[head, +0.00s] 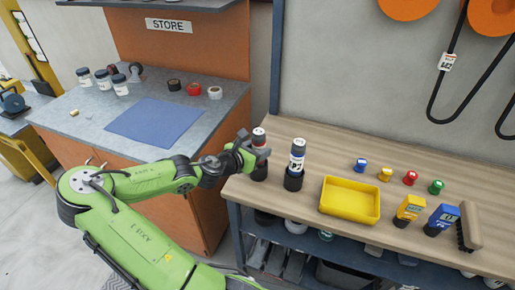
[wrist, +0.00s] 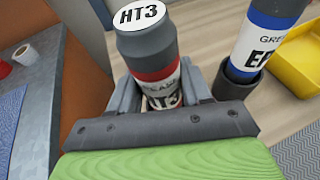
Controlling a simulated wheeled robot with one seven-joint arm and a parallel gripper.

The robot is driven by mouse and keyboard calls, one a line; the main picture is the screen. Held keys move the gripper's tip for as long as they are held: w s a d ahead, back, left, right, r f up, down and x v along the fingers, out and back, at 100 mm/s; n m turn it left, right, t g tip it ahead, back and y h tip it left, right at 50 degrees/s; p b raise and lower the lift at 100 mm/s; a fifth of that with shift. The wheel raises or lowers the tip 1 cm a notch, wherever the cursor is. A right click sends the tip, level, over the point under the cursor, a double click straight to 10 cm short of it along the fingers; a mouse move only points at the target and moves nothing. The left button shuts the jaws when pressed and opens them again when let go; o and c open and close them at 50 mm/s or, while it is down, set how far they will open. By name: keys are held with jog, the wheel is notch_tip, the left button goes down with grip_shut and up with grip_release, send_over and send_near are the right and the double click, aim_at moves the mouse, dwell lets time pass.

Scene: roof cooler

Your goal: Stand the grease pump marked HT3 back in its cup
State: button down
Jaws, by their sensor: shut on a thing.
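The grease pump marked HT3 (head: 259,138) is grey with a red band and a white HT3 cap; it also shows in the wrist view (wrist: 147,47). My gripper (head: 257,152) is shut around its body, with one jaw on each side. In the head view the pump is upright directly over a black cup (head: 259,173) near the bench's left end. Whether its foot is inside the cup or just above is hard to tell. In the wrist view my gripper hides the pump's foot and that cup.
A blue-banded pump (head: 297,155) stands in a black cup (head: 293,181) close to the right. A yellow tray (head: 350,213) lies beyond it, with small coloured items behind. The STORE counter (head: 211,130) is left, across a gap from the bench.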

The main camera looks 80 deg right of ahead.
dwell(0.4)
jog(key=shift+c, duration=2.1)
grip_release()
jog(key=p+v, duration=0.3)
jog(key=v, duration=1.2)
jog(key=shift+a+p, duration=0.3)
jog(key=shift+a, duration=0.05)
jog(key=shift+w+r, duration=0.1)
